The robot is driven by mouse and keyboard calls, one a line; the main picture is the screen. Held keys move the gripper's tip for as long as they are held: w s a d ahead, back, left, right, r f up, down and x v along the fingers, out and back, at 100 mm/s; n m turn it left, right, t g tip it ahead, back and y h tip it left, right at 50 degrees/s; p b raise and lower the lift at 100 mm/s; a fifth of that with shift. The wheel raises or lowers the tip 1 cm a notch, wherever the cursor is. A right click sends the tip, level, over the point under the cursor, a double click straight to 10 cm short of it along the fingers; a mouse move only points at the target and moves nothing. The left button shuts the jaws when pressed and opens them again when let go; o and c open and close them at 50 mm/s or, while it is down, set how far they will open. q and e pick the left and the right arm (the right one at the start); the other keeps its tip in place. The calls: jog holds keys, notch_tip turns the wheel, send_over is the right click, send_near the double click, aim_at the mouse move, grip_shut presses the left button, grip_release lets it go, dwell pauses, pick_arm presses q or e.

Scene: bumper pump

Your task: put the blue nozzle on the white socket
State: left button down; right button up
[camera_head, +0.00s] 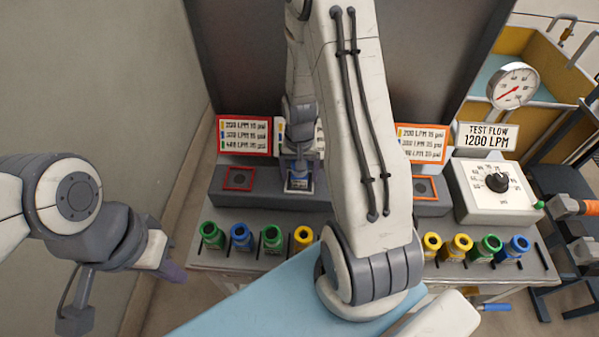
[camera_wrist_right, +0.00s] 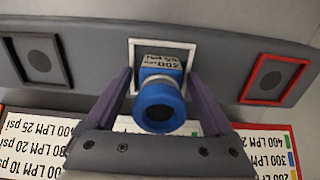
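The blue nozzle (camera_wrist_right: 160,105) is at the white socket (camera_wrist_right: 132,46), between the purple fingers of my right gripper (camera_wrist_right: 160,78). The nozzle's round open end faces the wrist camera, and a printed label shows on its far part. It overlaps the white frame; whether it is fully seated is hidden. The fingers lie close along both sides, and contact is not clear. In the head view the white socket (camera_head: 300,187) is under my right gripper (camera_head: 297,170), with a bit of blue between. My left gripper (camera_head: 172,271) is low at the left, away from the nozzles; its finger gap is not visible.
A red socket (camera_head: 238,179) and an orange socket (camera_head: 426,188) flank the white one; a black-framed socket (camera_wrist_right: 40,60) shows in the wrist view. Several green, blue and yellow nozzles (camera_head: 272,237) stand along the front. My right arm hides the bench middle. A gauge (camera_head: 512,86) stands at right.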

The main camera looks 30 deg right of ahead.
jog(key=shift+r, duration=0.15)
notch_tip(320, 180, up, 12)
jog(key=shift+r+b, duration=0.1)
jog(key=shift+b, duration=0.25)
jog(key=s+a+r+n, duration=0.2)
jog(key=a+n, duration=0.1)
jog(key=a, duration=0.4)
jog(key=s+a+r+n, duration=0.2)
jog(key=a+n, duration=0.1)
jog(key=a, duration=0.4)
jog(key=s+a+r+n+y, duration=0.1)
jog(key=s+a+r+n, duration=0.1)
jog(key=s+a+n, duration=0.6)
jog(key=s+a, duration=0.2)
jog(key=s, duration=0.3)
jog(key=shift+s+r+n, duration=0.25)
jog(key=shift+r+n, duration=0.05)
jog(key=shift+n, duration=0.1)
